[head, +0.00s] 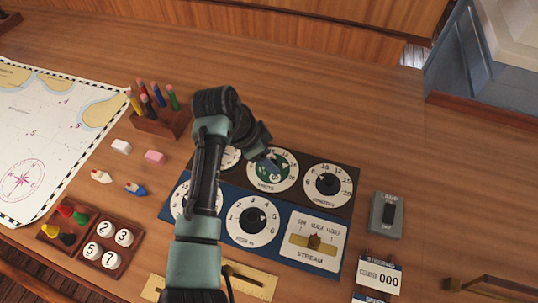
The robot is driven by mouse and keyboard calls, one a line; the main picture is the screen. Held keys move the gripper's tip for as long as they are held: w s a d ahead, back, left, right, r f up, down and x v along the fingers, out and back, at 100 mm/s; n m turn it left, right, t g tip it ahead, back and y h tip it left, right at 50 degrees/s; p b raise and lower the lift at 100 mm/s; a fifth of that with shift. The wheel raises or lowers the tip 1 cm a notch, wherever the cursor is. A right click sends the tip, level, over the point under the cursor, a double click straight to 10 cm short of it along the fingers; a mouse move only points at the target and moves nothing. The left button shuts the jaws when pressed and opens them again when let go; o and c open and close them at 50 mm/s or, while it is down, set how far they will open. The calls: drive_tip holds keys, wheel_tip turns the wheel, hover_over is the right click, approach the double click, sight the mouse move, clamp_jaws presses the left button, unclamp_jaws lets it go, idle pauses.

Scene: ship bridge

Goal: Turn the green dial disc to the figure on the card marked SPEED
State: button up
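The green dial disc (284,173) sits in a white numbered ring on the upper, dark panel, between two other dials. My gripper (271,160) is over its upper left part and hides some of the disc and its scale. I cannot tell whether the fingers touch the disc or whether they are open or shut. No card marked SPEED can be read. A card headed STEERING (380,277) reads COURSE 000 at the lower right, and another card (371,299) below it is cut off by the frame edge.
A black dial (327,184) is right of the green one; another dial (254,221) and a STREAM lever plate (314,240) are on the blue panel. A LAMP switch box (387,215) stands right. A pencil block (160,117), chart (45,130) and peg trays (108,243) are left.

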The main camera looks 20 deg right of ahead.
drive_tip(key=shift+d+f, duration=0.15)
drive_tip(key=shift+f, duration=0.25)
drive_tip(key=shift+c, duration=0.3)
clamp_jaws()
drive_tip(key=shift+r+n+p, duration=0.15)
drive_tip(key=shift+n+p, duration=0.15)
drive_tip(key=n+p, duration=0.1)
drive_tip(key=n+t+p, duration=0.1)
drive_tip(key=n+p, duration=0.1)
drive_tip(key=shift+s+d+r, duration=0.1)
drive_tip(key=shift+s, duration=0.1)
drive_tip(key=shift+n+t+y+p, duration=0.7)
drive_tip(key=shift+n+p, duration=0.6)
drive_tip(key=shift+n, duration=0.7)
